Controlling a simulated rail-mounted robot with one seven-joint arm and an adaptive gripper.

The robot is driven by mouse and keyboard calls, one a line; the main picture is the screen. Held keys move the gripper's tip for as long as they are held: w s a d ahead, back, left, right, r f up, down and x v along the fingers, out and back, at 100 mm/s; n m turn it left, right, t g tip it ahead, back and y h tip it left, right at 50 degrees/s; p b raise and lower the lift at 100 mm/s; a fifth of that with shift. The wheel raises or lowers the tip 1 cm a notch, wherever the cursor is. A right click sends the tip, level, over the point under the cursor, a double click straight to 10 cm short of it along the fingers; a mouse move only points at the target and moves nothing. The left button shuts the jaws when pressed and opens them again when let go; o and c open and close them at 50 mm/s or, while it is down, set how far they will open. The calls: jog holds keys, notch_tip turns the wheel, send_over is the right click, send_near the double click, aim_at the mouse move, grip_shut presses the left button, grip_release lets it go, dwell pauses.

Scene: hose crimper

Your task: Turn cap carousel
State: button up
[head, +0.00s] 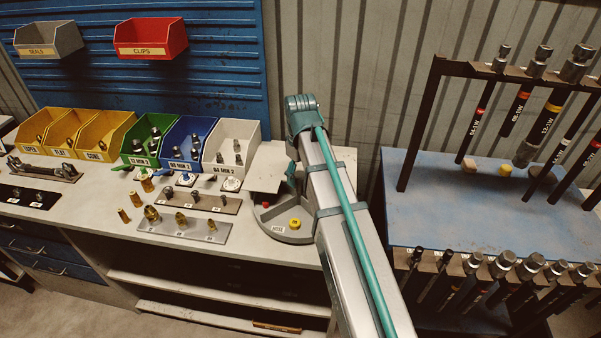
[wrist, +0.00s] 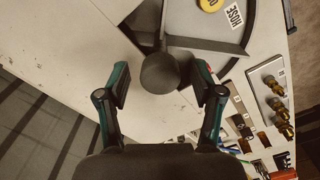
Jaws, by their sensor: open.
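The cap carousel (head: 268,218) is a low grey round tray with dividers on the right end of the bench, partly hidden behind my arm. It holds a red cap (head: 265,205) and a yellow cap (head: 295,223). In the wrist view its tray (wrist: 205,45) shows at the top, with a yellow cap (wrist: 209,4) beside a "HOSE" label (wrist: 235,15). A dark round knob (wrist: 160,73) stands at the tray's near side. My gripper (wrist: 162,80) is open, one finger on each side of the knob, with a gap visible on both sides.
Left of the carousel, a metal plate (head: 218,232) carries brass fittings. Coloured bins (head: 233,135) line the bench's back. A blue table with a hose rack (head: 436,130) stands to the right.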

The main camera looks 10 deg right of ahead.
jog(key=shift+f, duration=0.15)
grip_shut()
dwell(0.4)
